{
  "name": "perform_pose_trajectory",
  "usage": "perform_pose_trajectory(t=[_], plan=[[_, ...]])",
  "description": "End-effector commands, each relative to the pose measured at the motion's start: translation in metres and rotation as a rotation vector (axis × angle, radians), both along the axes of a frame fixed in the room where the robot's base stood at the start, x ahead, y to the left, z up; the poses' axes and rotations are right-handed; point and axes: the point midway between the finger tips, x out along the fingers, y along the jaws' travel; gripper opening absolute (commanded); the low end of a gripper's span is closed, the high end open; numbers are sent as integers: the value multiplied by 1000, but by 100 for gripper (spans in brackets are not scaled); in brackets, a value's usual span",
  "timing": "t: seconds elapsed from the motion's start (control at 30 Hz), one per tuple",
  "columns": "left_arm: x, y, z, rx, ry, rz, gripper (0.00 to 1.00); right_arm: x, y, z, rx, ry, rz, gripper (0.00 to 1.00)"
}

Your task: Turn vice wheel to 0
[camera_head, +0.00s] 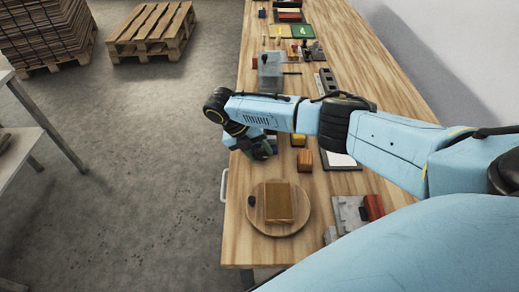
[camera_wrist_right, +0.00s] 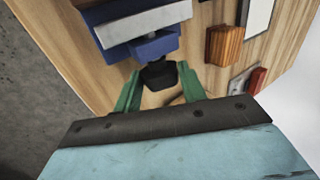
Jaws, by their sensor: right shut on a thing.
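The vice (camera_wrist_right: 140,32) is blue with a light grey jaw and stands at the top of the right wrist view. In the head view my right arm mostly hides it. A black wheel (camera_wrist_right: 158,77) sticks out from the vice's near side. My right gripper (camera_wrist_right: 158,85), with green fingers, is shut on the black wheel, one finger on each side. In the head view this gripper (camera_head: 263,149) is low over the table's left edge, partly covered by its own wrist. No number or mark on the wheel can be read. My left gripper is out of view.
A round wooden board (camera_head: 262,226) with a brown block (camera_head: 280,203) lies nearer on the wooden table. An orange-brown block (camera_head: 304,160) stands right of the gripper. A grey piece with a red block (camera_head: 373,207) is at right.

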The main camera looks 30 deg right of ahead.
Motion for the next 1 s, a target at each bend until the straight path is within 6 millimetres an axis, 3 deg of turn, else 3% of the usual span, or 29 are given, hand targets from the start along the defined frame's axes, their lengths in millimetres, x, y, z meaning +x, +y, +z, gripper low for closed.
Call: perform_pose_trajectory(t=[0.6,0.63,0.77,1.0], plan=[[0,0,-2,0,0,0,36,1,-1,0,-45,24,-1,18],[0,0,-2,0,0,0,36,1,-1,0,-45,24,-1,44],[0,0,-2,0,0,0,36,1,-1,0,-44,24,-1,61],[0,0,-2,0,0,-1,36,1,0,0,-42,24,0,62]])
